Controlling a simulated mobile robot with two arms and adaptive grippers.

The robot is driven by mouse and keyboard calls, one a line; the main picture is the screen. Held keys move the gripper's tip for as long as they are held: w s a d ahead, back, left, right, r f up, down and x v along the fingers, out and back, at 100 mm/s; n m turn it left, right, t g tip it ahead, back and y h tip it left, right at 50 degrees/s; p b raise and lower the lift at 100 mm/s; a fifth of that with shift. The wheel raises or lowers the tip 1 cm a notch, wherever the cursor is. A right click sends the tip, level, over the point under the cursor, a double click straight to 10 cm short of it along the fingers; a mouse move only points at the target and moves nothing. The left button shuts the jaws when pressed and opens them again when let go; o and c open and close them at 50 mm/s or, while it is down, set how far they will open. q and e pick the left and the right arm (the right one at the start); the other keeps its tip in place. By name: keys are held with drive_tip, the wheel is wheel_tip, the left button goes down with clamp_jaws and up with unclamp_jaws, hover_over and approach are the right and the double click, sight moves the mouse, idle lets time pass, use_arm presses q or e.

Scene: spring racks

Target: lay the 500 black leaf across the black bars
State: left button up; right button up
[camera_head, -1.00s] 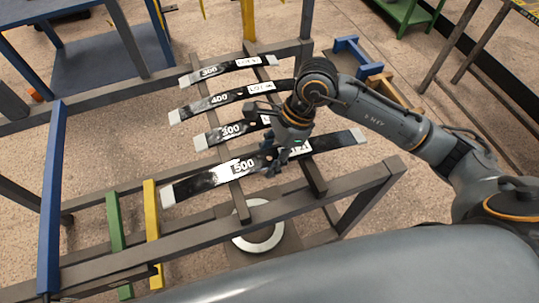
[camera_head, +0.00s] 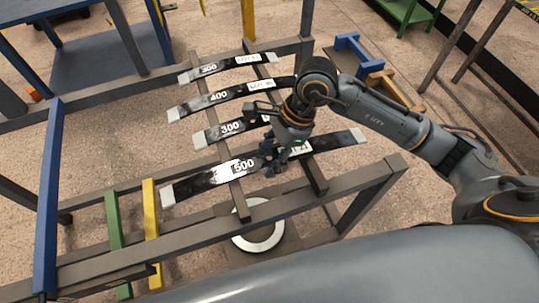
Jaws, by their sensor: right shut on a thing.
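The 500 black leaf (camera_head: 215,178) is a long, slightly curved black strip with grey ends and a white 500 label. It lies across or just over the two black bars (camera_head: 240,208) near the front of the rack; I cannot tell whether it touches them. My right gripper (camera_head: 275,165) is shut on the 500 leaf near its middle, and hides part of it. The right arm comes in from the right. My left gripper is not in view.
A green bar (camera_head: 116,225), a yellow bar (camera_head: 152,220) and a blue bar (camera_head: 50,200) are at the left. A white ring (camera_head: 277,237) is below.

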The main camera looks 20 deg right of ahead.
drive_tip(key=shift+f+b, duration=0.3)
drive_tip(key=shift+b, duration=0.05)
drive_tip(key=o, duration=1.4)
drive_tip(key=shift+c, duration=0.2)
drive_tip(key=shift+s+f, duration=0.1)
drive_tip(key=shift+f, duration=0.1)
drive_tip(key=shift+d, duration=0.1)
drive_tip(key=v, duration=0.8)
drive_tip(key=shift+r, duration=0.15)
